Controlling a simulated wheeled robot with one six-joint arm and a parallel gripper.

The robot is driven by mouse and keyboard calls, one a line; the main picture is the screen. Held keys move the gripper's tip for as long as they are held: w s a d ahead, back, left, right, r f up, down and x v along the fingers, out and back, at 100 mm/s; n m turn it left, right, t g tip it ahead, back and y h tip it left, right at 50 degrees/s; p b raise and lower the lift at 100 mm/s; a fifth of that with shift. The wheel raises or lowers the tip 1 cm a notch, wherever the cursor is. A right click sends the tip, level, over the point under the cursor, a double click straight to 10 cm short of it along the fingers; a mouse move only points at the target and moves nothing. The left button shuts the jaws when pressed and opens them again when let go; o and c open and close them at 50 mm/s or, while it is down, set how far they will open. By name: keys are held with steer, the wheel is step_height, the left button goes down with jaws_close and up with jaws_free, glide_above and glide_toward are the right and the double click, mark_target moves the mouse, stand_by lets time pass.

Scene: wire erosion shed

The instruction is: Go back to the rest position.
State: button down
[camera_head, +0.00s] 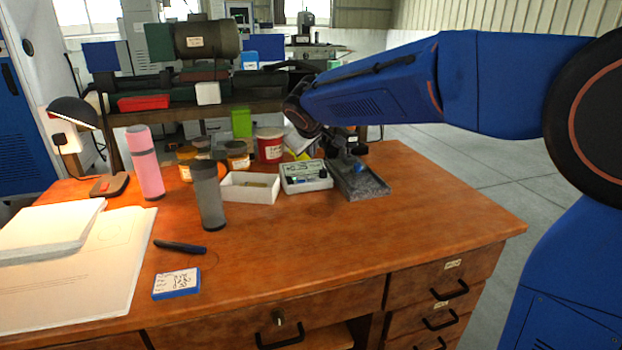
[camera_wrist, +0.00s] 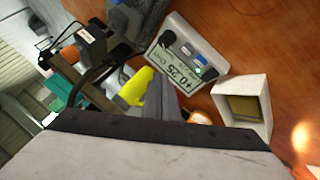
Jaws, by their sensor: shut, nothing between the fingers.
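My gripper (camera_head: 342,150) is over the far right part of the wooden desk (camera_head: 330,230), near a dark grey tray-like block (camera_head: 373,188) and a white box with small instruments (camera_head: 306,178). In the wrist view my gripper (camera_wrist: 160,98) shows as grey fingers, shut with nothing between them. That instrument box (camera_wrist: 183,55) lies beyond the fingers, and a white open box (camera_wrist: 243,103) is to their right. My blue arm reaches in from the right. Whether the fingers touch anything is hard to tell.
A grey tumbler (camera_head: 208,197), pink bottle (camera_head: 146,163), red-labelled jar (camera_head: 270,145) and lamp (camera_head: 72,112) stand on the desk. Pliers (camera_head: 180,247), a blue-edged box (camera_head: 176,284) and papers (camera_head: 75,275) lie in front. The desk's right front is clear.

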steer(key=shift+d, duration=0.1)
steer(key=s+d+f+m+g, duration=0.1)
steer(key=s+d+m, duration=0.1)
steer(key=s+d, duration=0.7)
steer(key=s+d+f+m+g, duration=0.1)
steer(key=s+d+f+m, duration=0.1)
steer(key=s+d, duration=0.7)
steer(key=s+d+f+m, duration=0.1)
steer(key=s+f, duration=0.2)
steer(key=s, duration=0.5)
steer(key=s+f+m+g, duration=0.1)
steer(key=s+f, duration=0.3)
steer(key=s, duration=0.5)
steer(key=s+d+f+m+g+y, duration=0.1)
steer(key=s+f, duration=0.2)
steer(key=s, duration=0.5)
steer(key=shift+s+d+f+m, duration=0.3)
steer(key=shift+s+d, duration=0.05)
